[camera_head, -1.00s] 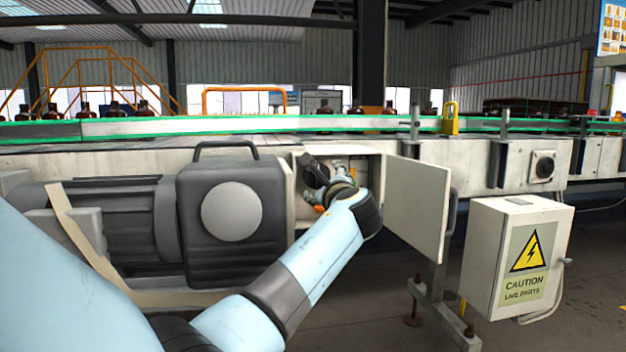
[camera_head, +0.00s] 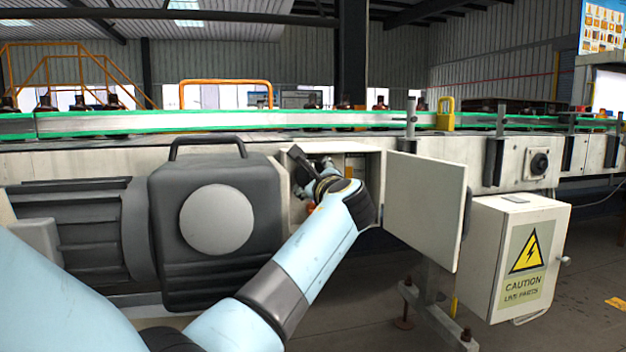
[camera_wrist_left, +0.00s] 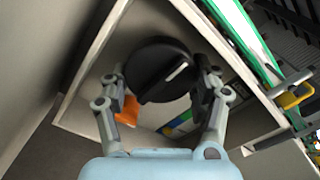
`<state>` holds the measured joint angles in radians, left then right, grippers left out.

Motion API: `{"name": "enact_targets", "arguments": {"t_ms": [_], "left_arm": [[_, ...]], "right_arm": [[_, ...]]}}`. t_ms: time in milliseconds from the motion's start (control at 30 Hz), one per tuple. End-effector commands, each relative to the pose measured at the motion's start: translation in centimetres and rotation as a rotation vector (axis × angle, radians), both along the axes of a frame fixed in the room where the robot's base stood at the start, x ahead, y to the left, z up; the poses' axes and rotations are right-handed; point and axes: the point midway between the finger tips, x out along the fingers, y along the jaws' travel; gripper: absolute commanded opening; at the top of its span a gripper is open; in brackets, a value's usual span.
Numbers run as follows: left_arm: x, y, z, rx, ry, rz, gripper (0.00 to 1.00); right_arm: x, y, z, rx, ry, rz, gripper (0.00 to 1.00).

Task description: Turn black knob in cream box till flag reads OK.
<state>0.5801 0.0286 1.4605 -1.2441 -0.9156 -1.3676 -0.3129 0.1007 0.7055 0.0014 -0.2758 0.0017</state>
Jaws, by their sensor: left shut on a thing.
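The cream box (camera_head: 373,165) is open in the head view, just right of the grey motor housing. Its door (camera_head: 427,210) stands swung out to the right. My left gripper (camera_head: 318,178) reaches inside the box and is partly hidden by my own wrist. In the left wrist view, the round black knob (camera_wrist_left: 150,60) with a pale line on its face sits between the fingers of my left gripper (camera_wrist_left: 160,72), which is shut on it. An orange piece (camera_wrist_left: 127,110) shows beside the left finger. I cannot read any flag. My right gripper is not in view.
The grey motor housing (camera_head: 212,225) stands close left of the box. A cream caution cabinet (camera_head: 511,255) stands right of the door.

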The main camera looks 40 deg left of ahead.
Motion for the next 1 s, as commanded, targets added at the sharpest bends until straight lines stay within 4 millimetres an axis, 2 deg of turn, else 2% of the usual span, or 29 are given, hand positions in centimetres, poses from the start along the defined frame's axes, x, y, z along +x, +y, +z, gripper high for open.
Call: {"name": "enact_targets", "arguments": {"t_ms": [233,400,467,500,1000], "left_arm": [[0.0,0.0,0.0,0.01,0.015,0.001,0.3],[-0.1,0.0,0.3,0.05,0.061,0.001,0.3],[-0.1,0.0,0.4,0.072,0.087,0.001,0.3],[-0.1,0.0,0.4,0.089,0.108,0.0,0.3],[-0.3,0.2,0.3,0.384,0.456,0.001,0.3]], "right_arm": [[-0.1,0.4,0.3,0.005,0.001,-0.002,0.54],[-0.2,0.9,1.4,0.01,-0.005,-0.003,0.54],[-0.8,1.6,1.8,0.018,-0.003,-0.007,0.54],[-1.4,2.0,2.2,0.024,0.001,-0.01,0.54],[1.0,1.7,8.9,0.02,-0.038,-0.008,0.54]]}}
